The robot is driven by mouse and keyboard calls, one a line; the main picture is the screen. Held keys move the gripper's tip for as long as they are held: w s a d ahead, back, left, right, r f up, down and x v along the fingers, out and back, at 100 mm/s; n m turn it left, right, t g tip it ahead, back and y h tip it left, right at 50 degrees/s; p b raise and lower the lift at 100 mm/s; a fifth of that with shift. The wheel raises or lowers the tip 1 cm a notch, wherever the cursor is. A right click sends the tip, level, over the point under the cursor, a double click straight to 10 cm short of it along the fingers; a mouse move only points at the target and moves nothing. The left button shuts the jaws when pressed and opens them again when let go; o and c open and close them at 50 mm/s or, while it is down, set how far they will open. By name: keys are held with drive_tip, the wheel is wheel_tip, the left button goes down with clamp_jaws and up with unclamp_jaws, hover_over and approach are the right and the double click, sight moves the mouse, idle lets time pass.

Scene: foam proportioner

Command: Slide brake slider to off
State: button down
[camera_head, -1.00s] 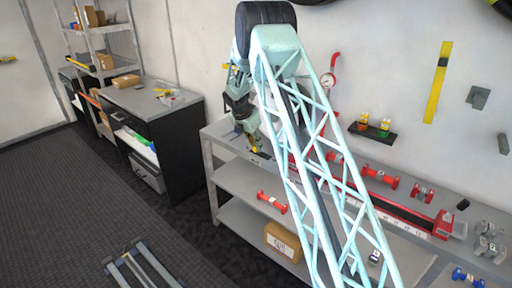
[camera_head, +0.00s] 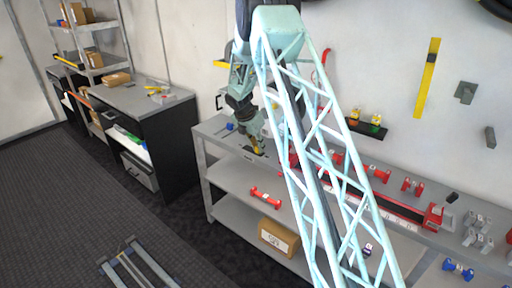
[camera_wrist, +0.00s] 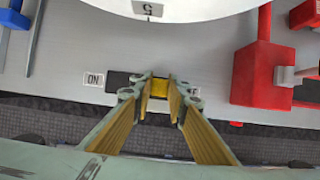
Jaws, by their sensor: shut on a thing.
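The brake slider is a small yellow block (camera_wrist: 159,88) in a dark slot (camera_wrist: 118,81) on the grey bench top. A white "ON" label (camera_wrist: 94,79) lies left of the slot in the wrist view. No "off" label shows. My gripper (camera_wrist: 159,90), with yellow pads, is shut on the yellow block, one finger on each side. The fingers cover parts of the slot, so its right end is hard to make out. In the head view my gripper (camera_head: 257,148) points down at the left part of the bench, and the slider is too small to tell.
A red fitting (camera_wrist: 262,75) stands right of the slot. A large white round part marked 5 (camera_wrist: 190,8) overhangs behind the fingertips. A blue part (camera_wrist: 15,15) and a grey rod (camera_wrist: 37,35) lie at the left. The bench's front edge runs close below the slot.

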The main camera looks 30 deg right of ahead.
drive_tip(key=shift+s+d+f, duration=0.1)
drive_tip(key=shift+s, duration=0.1)
drive_tip(key=c, duration=2.5)
unclamp_jaws()
drive_tip(key=shift+s+d, duration=0.1)
drive_tip(key=shift+c, duration=0.2)
drive_tip(key=shift+r, duration=0.2)
drive_tip(key=shift+v, duration=0.9)
drive_tip(key=v, duration=1)
drive_tip(key=shift+r, duration=0.1)
